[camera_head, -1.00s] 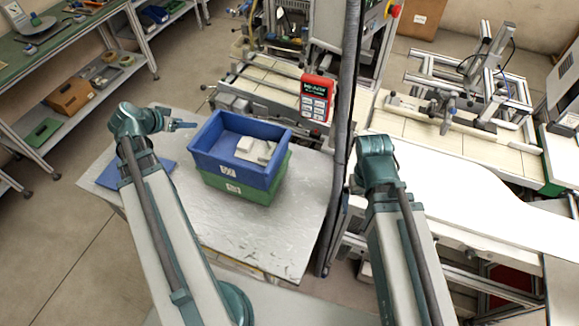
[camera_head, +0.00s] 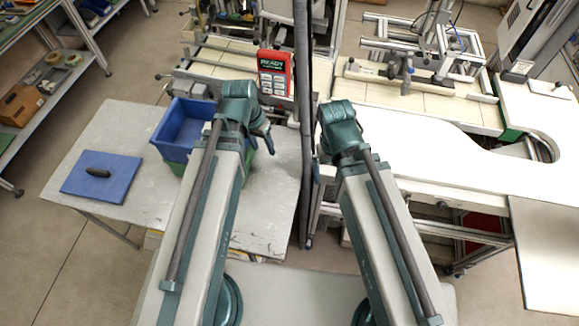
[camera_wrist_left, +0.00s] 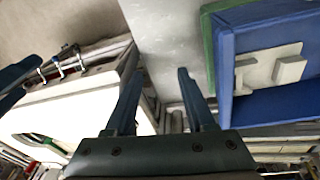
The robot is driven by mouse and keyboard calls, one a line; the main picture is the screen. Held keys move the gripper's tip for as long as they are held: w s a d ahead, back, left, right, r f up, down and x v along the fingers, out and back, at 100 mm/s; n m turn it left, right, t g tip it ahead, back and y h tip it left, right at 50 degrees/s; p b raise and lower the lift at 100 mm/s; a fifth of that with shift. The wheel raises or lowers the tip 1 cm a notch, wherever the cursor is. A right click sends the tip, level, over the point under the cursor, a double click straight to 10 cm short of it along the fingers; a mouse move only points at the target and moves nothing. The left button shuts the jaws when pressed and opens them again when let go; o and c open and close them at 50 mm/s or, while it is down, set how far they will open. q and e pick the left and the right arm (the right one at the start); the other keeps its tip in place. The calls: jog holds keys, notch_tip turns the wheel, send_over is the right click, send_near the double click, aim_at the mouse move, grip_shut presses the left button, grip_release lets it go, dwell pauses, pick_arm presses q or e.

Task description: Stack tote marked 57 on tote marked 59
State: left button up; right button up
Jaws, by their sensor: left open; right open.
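A blue tote (camera_head: 172,135) stands on a green tote on the grey table, and my left arm covers much of both in the head view. The left wrist view shows the blue tote (camera_wrist_left: 238,105) with light grey pieces (camera_wrist_left: 268,66) inside and the green tote's edge (camera_wrist_left: 208,50) beside it. No tote number can be read. My left gripper (camera_head: 264,136) is open and empty to the right of the totes; its apart fingers also show in the left wrist view (camera_wrist_left: 160,72). My right gripper (camera_head: 317,172) is mostly hidden by its arm, near the dark post.
A blue plate (camera_head: 79,185) with a dark handle lies on the table's (camera_head: 112,122) left part. A red handheld device (camera_head: 275,74) stands behind the totes. A dark upright post (camera_head: 304,110) and a white conveyor (camera_head: 430,150) lie to the right.

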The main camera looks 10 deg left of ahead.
pick_arm(q)
jog(key=s+d+g+y, duration=0.1)
jog(key=s+d+y, duration=0.1)
jog(key=s+d, duration=0.4)
jog(key=d, duration=0.2)
jog(key=shift+s+d+y, duration=0.2)
jog(key=shift+d+y, duration=0.15)
jog(key=shift+y, duration=0.05)
jog(key=shift+f, duration=0.1)
